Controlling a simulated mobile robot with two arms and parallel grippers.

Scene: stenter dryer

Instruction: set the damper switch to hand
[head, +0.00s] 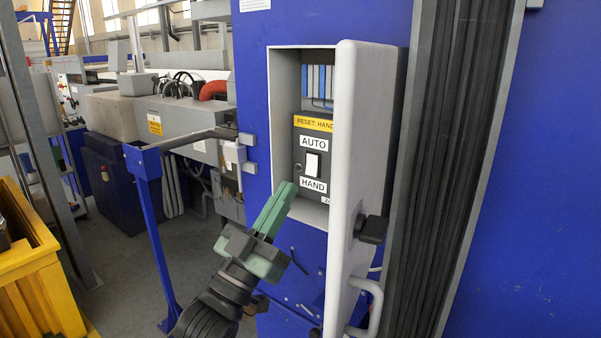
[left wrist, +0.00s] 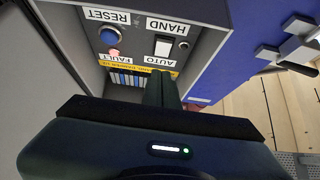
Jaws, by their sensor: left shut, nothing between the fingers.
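The damper switch (head: 311,164) is a white rocker on a dark panel inside an open grey cabinet (head: 278,130). The AUTO label (head: 313,142) is above it and the HAND label (head: 314,185) below. I cannot tell which side is pressed in. My left gripper (head: 285,192) has its green fingers shut and empty, tips to the lower left of the HAND label in the head view. The left wrist view shows the panel upside down, with the switch (left wrist: 162,46) just beyond the fingers (left wrist: 160,90). My right gripper is not in view.
The cabinet door (head: 349,150) stands open to the right of the panel, with a dark latch (head: 372,229). A blue RESET button (left wrist: 109,37) and FAULT lamp (left wrist: 115,54) sit beside the switch. A blue rail post (head: 152,230) and yellow crate (head: 25,265) stand left.

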